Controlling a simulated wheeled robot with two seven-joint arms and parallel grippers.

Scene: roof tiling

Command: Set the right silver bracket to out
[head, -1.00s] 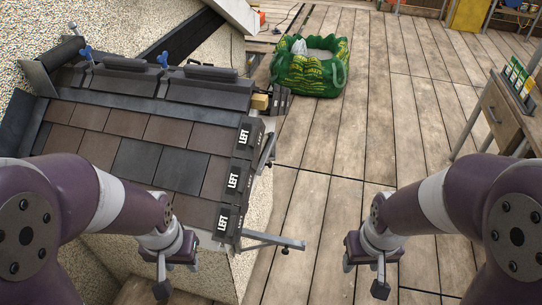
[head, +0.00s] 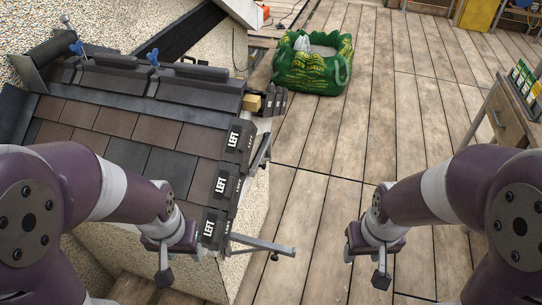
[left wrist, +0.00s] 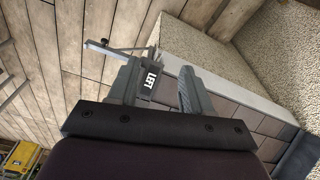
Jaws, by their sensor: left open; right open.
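One silver bracket (head: 264,244) sticks out to the right from the lower right corner of the tiled roof, its bar ending over the floor. Another silver bracket (head: 262,151) lies close along the roof's right edge, higher up. The extended bracket also shows in the left wrist view (left wrist: 108,47), beyond the fingers. My left gripper (head: 165,272) is open and empty, to the left of and below the extended bracket. In the left wrist view, a tile marked LEFT (left wrist: 151,79) shows between its fingers, with no clear contact. My right gripper (head: 382,276) is open and empty over the floor.
The roof model (head: 145,128) with dark and brown tiles fills the left. Edge tiles marked LEFT (head: 222,186) line its right side. A green bag (head: 312,72) stands behind. A wooden table (head: 505,115) is at the right. The plank floor between is clear.

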